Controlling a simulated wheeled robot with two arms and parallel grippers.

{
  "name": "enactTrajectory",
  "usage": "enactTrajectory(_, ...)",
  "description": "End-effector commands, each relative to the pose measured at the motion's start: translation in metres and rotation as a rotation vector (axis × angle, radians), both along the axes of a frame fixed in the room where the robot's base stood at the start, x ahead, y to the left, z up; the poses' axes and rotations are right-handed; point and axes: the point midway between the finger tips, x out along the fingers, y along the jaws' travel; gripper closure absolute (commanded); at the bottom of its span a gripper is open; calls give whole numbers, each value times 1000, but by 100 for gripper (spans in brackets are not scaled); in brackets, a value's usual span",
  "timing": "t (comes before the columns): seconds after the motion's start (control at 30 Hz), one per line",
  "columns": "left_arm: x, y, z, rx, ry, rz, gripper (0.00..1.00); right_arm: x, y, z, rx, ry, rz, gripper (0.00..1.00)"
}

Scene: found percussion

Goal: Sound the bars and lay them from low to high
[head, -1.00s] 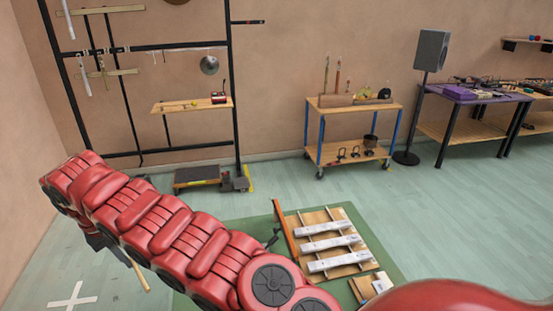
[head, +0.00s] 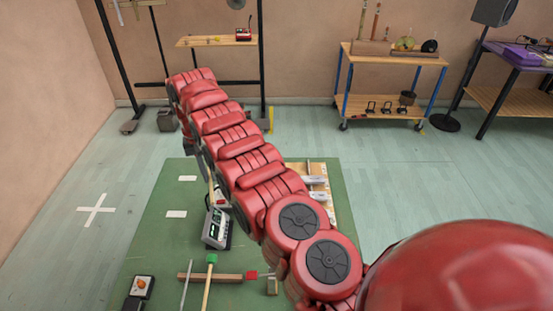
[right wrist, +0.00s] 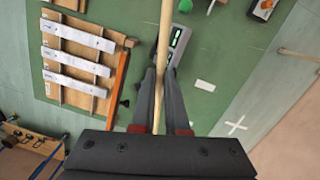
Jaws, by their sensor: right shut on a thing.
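My right gripper (right wrist: 160,74) is shut on a pale wooden stick (right wrist: 166,35), which runs up out of the right wrist view; its far end is out of frame. In that view three pale metal bars (right wrist: 77,62) lie side by side across a wooden frame (right wrist: 47,88) on the left, apart from the gripper. A grey meter with a lit display (right wrist: 176,45) lies beyond the fingertips, partly behind the stick. In the head view my right arm hides most of the frame, with bar ends (head: 318,180) showing. The meter (head: 216,228) shows there too. My left gripper is out of view.
A green mat (head: 150,240) bears white cards (head: 176,213), a green-headed mallet (head: 212,258), a wooden rest (head: 222,277) and a box with an orange knob (head: 140,286). A blue-legged cart (head: 390,57) stands at the back.

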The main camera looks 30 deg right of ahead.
Motion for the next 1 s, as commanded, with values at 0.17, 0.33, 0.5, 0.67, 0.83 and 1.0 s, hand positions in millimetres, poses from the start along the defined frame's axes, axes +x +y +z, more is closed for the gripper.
enactTrajectory(0.17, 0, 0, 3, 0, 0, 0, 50, -1, -9, -1, 23, 3, -39, 100)
enactTrajectory(0.33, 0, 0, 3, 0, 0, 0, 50, -1, -15, -3, 26, 6, -57, 100)
enactTrajectory(0.5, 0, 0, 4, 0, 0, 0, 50, -2, -20, -3, 32, 8, -72, 100)
enactTrajectory(0.67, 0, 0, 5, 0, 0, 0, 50, -4, -24, -5, 38, 10, -88, 100)
enactTrajectory(0.83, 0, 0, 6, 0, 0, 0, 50, -4, -29, -4, 46, 14, -102, 100)
enactTrajectory(1.0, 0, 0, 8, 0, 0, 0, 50, -4, -32, -4, 57, 15, -117, 100)
